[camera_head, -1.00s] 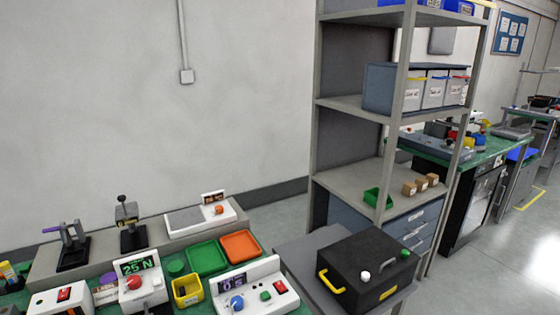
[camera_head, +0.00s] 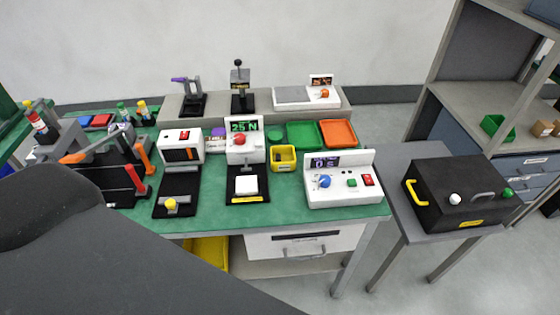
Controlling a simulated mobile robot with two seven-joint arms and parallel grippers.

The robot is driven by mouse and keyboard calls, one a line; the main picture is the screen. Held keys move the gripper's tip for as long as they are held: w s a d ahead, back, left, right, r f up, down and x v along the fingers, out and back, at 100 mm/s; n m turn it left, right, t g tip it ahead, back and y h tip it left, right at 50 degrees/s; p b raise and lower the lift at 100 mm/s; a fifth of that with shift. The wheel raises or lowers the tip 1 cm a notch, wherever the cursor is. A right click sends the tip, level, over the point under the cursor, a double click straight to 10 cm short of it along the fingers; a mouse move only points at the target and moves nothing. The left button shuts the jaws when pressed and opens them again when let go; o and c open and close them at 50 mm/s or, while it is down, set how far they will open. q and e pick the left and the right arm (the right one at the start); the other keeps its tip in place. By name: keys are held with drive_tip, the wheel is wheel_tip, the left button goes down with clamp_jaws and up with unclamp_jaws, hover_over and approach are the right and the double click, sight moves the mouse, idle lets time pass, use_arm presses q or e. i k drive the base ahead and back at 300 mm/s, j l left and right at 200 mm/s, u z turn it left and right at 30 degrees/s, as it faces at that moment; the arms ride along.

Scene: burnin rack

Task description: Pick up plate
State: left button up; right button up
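No thing is clearly a plate. Flat pieces in the head view are a green tray (camera_head: 302,136) and an orange tray (camera_head: 338,133), side by side at the back right of the green workbench (camera_head: 290,214). A small white square block (camera_head: 246,186) sits on the black base of the device with the green "25 N" display (camera_head: 244,127). A large dark part of my own body fills the lower left and hides part of the bench. Neither gripper shows.
A white control box (camera_head: 342,197) stands at the bench's right. A black box with a yellow handle (camera_head: 456,199) is on a grey side table (camera_head: 410,215). Tools crowd the bench's left. A shelf rack (camera_head: 455,97) stands at the right. Grey floor is open between bench and side table.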

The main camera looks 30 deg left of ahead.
sight(247, 184)
drive_tip(key=u, duration=1.05)
drive_tip(key=k+j, duration=0.05)
drive_tip(key=j, duration=0.05)
